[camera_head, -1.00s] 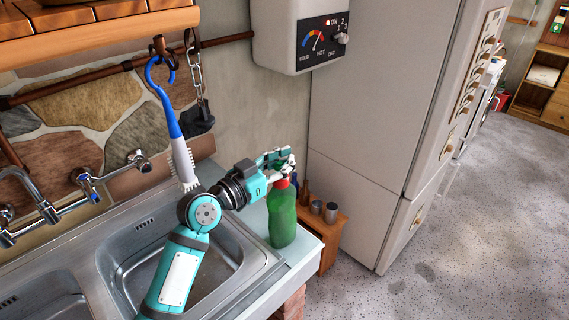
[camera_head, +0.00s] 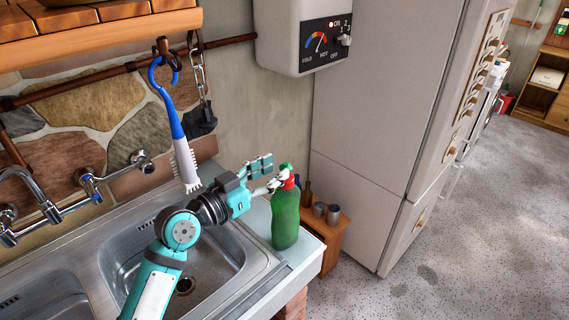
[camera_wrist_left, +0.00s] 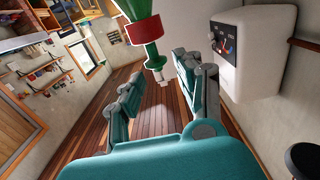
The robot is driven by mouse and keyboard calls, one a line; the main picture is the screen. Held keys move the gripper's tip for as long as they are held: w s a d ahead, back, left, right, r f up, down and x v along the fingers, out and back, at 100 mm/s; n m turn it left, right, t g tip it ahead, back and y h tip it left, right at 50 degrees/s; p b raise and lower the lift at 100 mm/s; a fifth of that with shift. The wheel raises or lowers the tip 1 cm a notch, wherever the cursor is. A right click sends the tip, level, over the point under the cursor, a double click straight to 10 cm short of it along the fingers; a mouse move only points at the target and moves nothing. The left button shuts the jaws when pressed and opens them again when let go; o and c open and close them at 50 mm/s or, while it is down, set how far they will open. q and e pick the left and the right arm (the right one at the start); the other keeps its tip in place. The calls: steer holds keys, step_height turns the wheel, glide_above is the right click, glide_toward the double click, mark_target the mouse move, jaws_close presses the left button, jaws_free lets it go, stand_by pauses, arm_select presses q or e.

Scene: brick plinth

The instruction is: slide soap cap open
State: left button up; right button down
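The green soap bottle (camera_head: 286,218) stands upright on the right end of the sink counter. Its red collar (camera_head: 291,180) and green cap (camera_head: 285,168) show at the top. In the left wrist view the red collar (camera_wrist_left: 143,30) comes in from the top edge, and the green nozzle (camera_wrist_left: 152,55) ends in a pale tip between the fingers' directions. My left gripper (camera_head: 274,173) is open beside the cap, on its left side. Its two fingers stand apart in the left wrist view (camera_wrist_left: 160,92). Whether a finger touches the cap cannot be told. My right gripper is not in view.
The steel sink (camera_head: 205,255) lies below my left arm. A blue and white brush (camera_head: 178,130) hangs from a hook near the arm. A white water heater (camera_head: 300,35) is on the wall above, and a tall fridge (camera_head: 385,110) stands right of the bottle.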

arm_select(q)
steer(key=v, duration=0.7)
steer(key=shift+s+a, duration=0.15)
